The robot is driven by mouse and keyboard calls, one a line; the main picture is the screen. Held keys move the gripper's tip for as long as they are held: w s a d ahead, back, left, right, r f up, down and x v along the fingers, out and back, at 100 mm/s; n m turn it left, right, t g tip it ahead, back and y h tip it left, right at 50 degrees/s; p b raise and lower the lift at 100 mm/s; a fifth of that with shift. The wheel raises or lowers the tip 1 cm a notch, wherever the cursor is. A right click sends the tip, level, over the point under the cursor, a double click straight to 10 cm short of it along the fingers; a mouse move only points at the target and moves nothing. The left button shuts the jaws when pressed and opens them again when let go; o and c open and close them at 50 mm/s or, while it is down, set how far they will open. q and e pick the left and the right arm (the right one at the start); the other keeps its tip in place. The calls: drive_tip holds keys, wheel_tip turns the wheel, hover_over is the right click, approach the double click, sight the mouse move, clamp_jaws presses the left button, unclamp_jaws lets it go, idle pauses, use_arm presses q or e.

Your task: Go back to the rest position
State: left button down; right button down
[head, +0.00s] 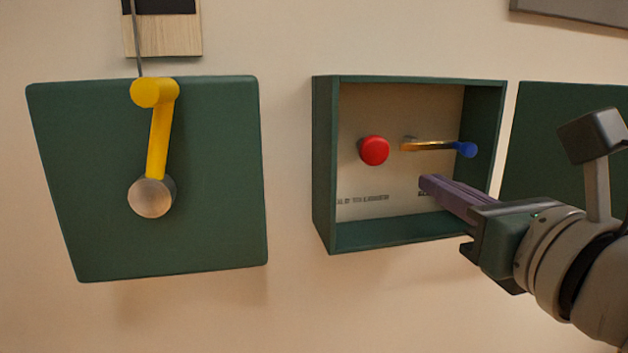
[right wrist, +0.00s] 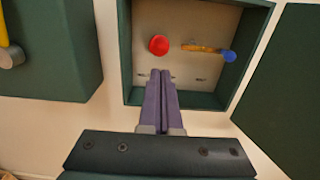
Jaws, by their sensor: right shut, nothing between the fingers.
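My right gripper (head: 424,182) comes in from the right in the head view, its purple fingers shut and empty. The fingertips are in front of the open green box (head: 325,170), below the blue-tipped lever. The fingers also show in the right wrist view (right wrist: 160,72), side by side and closed, below the red button. The gripper appears apart from the red button (head: 374,150) and the lever (head: 430,146). The lever lies roughly level, its blue knob (head: 465,149) to the right. My left gripper is not in view.
A green box (head: 215,200) with a yellow crank handle (head: 158,140) is on the wall at left. Another green panel (head: 540,125) is at right, partly behind my right arm. The wall between the left box and the open box is clear.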

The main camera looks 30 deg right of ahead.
idle(0.7)
drive_tip(key=s+f+m+g+h+p, duration=0.1)
drive_tip(key=s+f+m+g+p, duration=0.45)
drive_tip(key=m, duration=1.15)
drive_tip(key=s+a+f+m+g+y+p, duration=0.1)
drive_tip(key=s+a+m+g+y+p, duration=0.4)
drive_tip(key=s+a+m+g, duration=0.7)
wheel_tip(320, 180, up, 37)
drive_tip(key=s+d+m+t+p, duration=0.1)
drive_tip(key=d+m+t+p, duration=0.1)
drive_tip(key=p, duration=3.5)
drive_tip(key=shift+f+t, duration=0.15)
drive_tip(key=shift+t, duration=0.6)
drive_tip(key=shift+d, duration=0.1)
